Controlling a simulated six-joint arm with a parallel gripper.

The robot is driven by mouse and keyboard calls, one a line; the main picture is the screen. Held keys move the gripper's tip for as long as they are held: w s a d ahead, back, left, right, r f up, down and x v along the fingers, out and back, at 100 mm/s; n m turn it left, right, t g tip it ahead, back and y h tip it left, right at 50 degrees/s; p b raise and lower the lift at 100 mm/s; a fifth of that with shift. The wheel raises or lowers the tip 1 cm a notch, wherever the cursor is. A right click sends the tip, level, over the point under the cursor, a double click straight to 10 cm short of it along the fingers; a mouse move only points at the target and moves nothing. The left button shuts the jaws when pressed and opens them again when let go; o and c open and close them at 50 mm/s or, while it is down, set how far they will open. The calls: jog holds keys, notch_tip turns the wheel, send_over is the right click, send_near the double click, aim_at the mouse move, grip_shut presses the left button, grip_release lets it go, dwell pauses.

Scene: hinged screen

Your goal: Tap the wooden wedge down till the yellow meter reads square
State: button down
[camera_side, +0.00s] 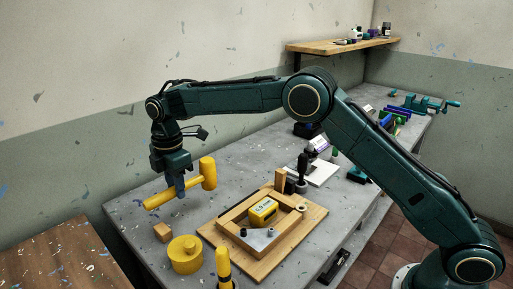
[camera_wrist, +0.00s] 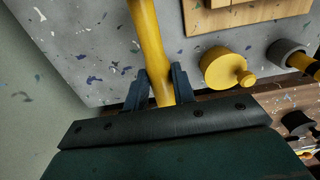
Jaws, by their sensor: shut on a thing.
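My gripper (camera_side: 180,188) is shut on the handle of a yellow mallet (camera_side: 208,173) and holds it above the left part of the bench. In the wrist view my gripper (camera_wrist: 158,88) has its fingers on both sides of the yellow handle (camera_wrist: 148,35); the mallet head is out of that view. The yellow meter (camera_side: 263,211) sits at a wooden frame (camera_side: 235,219) on a wooden board; its reading is too small to tell. An upright wooden piece (camera_side: 280,179) at the frame's back corner looks like the wedge. The mallet is apart from it, to its left.
A small wooden block (camera_side: 162,232), a round yellow knobbed weight (camera_side: 185,254) and a yellow-tipped tool (camera_side: 223,264) stand near the front left. A dark upright tool (camera_side: 302,168) stands behind the frame. The grey bench (camera_side: 132,215) is clear at its left end.

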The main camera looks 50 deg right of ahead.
jog(key=s+d+r+m, duration=0.2)
jog(key=s+d+r, duration=0.2)
jog(key=d+r, duration=0.2)
jog(key=s+d+r+m, duration=0.2)
jog(key=s+d+r, duration=0.2)
jog(key=d, duration=0.7)
notch_tip(320, 180, up, 2)
jog(key=shift+d+r+m, duration=0.15)
jog(key=shift+d+m, duration=0.1)
jog(key=shift+m, duration=0.05)
jog(key=shift+s, duration=0.1)
jog(key=shift+f, duration=2)
jog(key=shift+f, duration=0.25)
